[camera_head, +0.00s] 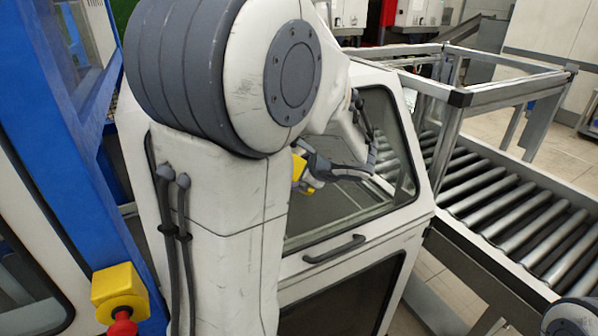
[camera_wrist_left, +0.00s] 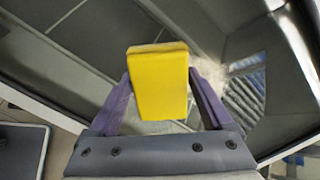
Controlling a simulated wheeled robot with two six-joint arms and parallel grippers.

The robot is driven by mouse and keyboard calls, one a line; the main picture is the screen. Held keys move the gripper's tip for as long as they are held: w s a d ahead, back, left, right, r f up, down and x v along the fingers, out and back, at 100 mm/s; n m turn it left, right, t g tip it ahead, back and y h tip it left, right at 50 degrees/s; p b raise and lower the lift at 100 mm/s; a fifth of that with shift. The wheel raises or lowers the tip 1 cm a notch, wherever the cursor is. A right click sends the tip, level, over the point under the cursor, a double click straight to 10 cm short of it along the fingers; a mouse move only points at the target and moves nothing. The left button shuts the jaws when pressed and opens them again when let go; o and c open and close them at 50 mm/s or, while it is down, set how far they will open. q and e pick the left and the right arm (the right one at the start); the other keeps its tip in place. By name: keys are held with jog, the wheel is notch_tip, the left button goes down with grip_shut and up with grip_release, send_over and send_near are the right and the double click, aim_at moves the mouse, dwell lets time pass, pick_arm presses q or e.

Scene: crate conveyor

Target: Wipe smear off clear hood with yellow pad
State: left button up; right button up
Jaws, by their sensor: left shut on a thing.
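The yellow pad (camera_head: 299,167) shows partly behind my left arm in the head view. In the left wrist view the pad (camera_wrist_left: 160,85) is upright between the two purple fingers. My left gripper (camera_wrist_left: 160,98) is shut on it; in the head view the gripper (camera_head: 303,175) is partly hidden by my arm. The clear hood (camera_head: 320,212) has a pale frame and a handle below its pane. A pale, hazy patch (camera_wrist_left: 207,62) shows just right of the pad in the wrist view; I cannot tell if it is the smear. Contact between pad and hood is unclear. My right gripper is not in view.
A roller conveyor (camera_head: 500,205) with a metal frame (camera_head: 460,97) runs along the right. A blue post (camera_head: 75,150) stands at the left. A yellow box with a red button (camera_head: 119,292) is at the lower left. The hood's handle (camera_head: 335,249) sticks out.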

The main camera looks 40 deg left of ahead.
pick_arm(q)
jog(key=shift+b+x, duration=0.7)
jog(key=shift+x, duration=0.35)
